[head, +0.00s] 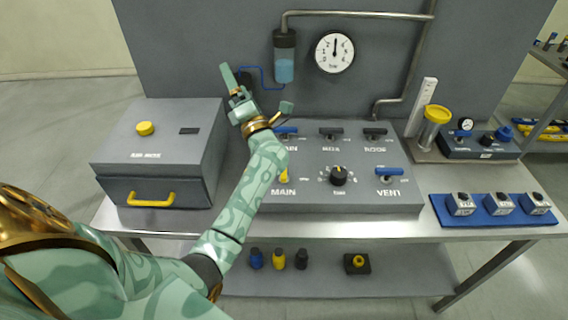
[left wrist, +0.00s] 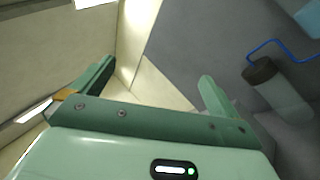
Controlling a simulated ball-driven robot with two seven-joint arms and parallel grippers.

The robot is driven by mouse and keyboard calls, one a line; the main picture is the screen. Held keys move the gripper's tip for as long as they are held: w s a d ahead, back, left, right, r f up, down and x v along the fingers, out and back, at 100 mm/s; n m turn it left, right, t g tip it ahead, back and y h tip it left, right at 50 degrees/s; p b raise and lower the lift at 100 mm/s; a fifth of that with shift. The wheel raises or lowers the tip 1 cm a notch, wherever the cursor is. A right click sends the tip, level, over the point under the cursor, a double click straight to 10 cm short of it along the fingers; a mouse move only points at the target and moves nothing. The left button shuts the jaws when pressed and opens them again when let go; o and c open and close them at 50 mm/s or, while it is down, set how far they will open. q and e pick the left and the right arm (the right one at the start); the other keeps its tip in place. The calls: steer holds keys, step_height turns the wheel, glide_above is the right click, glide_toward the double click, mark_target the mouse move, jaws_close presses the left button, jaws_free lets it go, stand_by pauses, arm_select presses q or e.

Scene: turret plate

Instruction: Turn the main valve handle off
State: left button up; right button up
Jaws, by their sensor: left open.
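The main valve handle (head: 284,174) is a small yellow lever above the MAIN label, at the lower left of the grey control panel (head: 350,205). It seems to point up and down, but my left forearm passes close beside it and covers part of that side. My left gripper (head: 258,92) is raised above and behind the panel's left end, away from the handle. Its two fingers are spread with nothing between them. The left wrist view shows the open fingers (left wrist: 155,88) against the walls. My right gripper is in neither view.
The panel also has a black knob (head: 338,176), a blue VENT lever (head: 389,171) and a back row of levers. A grey box (head: 165,150) stands left. A filter bowl (head: 285,60) with a blue tube hangs near my left gripper. A blue tray (head: 478,218) lies right.

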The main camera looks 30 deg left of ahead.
arm_select(q)
steer(key=s+a+n+g, duration=0.2)
steer(key=a+n+g, duration=0.3)
steer(key=n+g, duration=0.45)
steer(key=n+g+h, duration=0.2)
steer(key=n+h, duration=1.4)
steer(key=h, duration=0.4)
glide_above(284, 173)
steer(key=w+a, duration=0.1)
steer(key=w, duration=0.1)
step_height(284, 173, down, 8)
steer(key=shift+h, duration=0.3)
step_height(284, 173, down, 16)
steer(key=b, duration=0.8)
steer(key=shift+s+a+r+b, duration=0.1)
steer(key=shift+r+b, duration=0.05)
steer(key=shift+b, duration=0.15)
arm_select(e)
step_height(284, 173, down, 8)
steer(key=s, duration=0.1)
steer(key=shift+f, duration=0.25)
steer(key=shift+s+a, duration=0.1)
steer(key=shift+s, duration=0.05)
arm_select(q)
steer(key=shift+m, duration=0.25)
steer(key=c, duration=1)
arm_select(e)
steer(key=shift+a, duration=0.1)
